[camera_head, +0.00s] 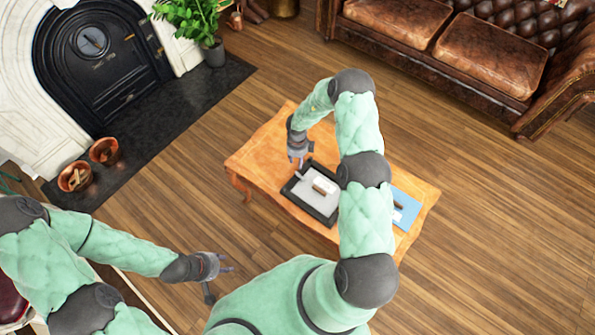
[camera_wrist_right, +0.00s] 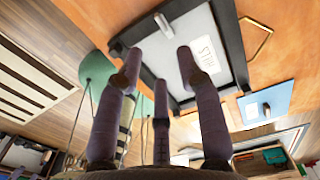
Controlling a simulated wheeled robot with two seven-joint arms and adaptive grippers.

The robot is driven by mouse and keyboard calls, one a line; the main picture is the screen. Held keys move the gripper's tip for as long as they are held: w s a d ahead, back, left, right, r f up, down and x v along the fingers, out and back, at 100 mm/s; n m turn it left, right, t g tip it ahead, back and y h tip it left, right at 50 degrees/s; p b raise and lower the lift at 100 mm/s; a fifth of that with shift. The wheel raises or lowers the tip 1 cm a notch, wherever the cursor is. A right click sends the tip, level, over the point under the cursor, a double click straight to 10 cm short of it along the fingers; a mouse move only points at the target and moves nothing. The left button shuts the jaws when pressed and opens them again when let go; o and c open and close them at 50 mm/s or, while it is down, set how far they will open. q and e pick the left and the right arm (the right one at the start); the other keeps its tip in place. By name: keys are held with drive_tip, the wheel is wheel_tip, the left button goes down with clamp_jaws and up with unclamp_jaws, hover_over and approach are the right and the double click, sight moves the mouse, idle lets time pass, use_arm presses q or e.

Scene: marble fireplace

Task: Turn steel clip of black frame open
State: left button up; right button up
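The black frame (camera_head: 303,209) lies on the wooden table with its grey back panel up. In the right wrist view the frame (camera_wrist_right: 232,45) has a white label (camera_wrist_right: 207,55) and a steel clip (camera_wrist_right: 163,22) near its top edge. My right gripper (camera_head: 301,160) is over the frame's far left part. In the wrist view its purple-grey fingers (camera_wrist_right: 158,70) are spread and empty, below the clip in the picture. I cannot tell whether they touch the panel. My left gripper (camera_head: 222,268) is open and empty over the floor, left of the table.
A blue frame (camera_head: 405,208) lies at the right end of the table (camera_head: 262,150); it also shows in the wrist view (camera_wrist_right: 283,96). A brass wire loop (camera_wrist_right: 258,38) lies near the black frame. My right arm hides part of the table.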

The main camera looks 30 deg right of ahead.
sight(298, 173)
wheel_tip(298, 173, down, 11)
drive_tip(key=b, duration=0.3)
drive_tip(key=shift+r+b, duration=0.15)
drive_tip(key=shift+b, duration=0.15)
clamp_jaws()
